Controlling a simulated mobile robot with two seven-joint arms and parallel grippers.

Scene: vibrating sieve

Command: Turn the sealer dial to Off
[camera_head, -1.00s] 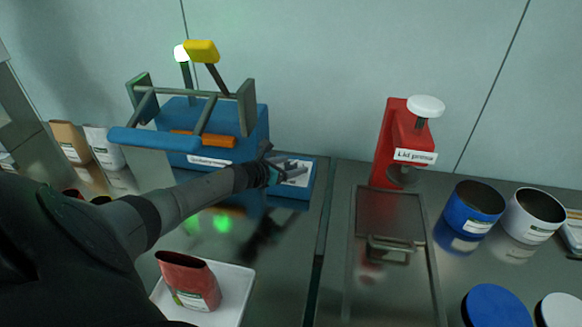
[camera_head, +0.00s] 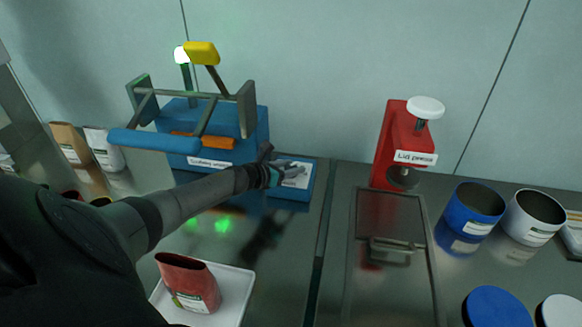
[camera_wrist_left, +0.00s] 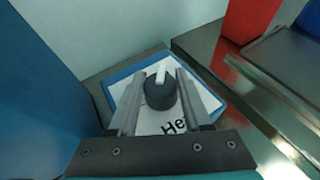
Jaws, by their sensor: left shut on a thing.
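The sealer (camera_head: 212,128) is a blue machine with a raised frame, at the back left in the head view. A low blue box with a white label plate (camera_head: 300,178) sits at its right. My left gripper (camera_head: 280,173) reaches over this plate from the left. In the left wrist view the dark round dial (camera_wrist_left: 160,95), with a white pointer mark toward the picture's top, sits between the fingers of my left gripper (camera_wrist_left: 160,76). The gripper is shut on the dial. "He" shows on the plate below it; the other lettering is hidden. My right gripper is not in view.
A red lid press (camera_head: 392,145) stands right of the sealer. A red pouch (camera_head: 188,283) stands on a white tray (camera_head: 238,285) in front. Blue (camera_head: 480,199) and white (camera_head: 534,216) cans stand at the right. Brown and white pouches stand at far left.

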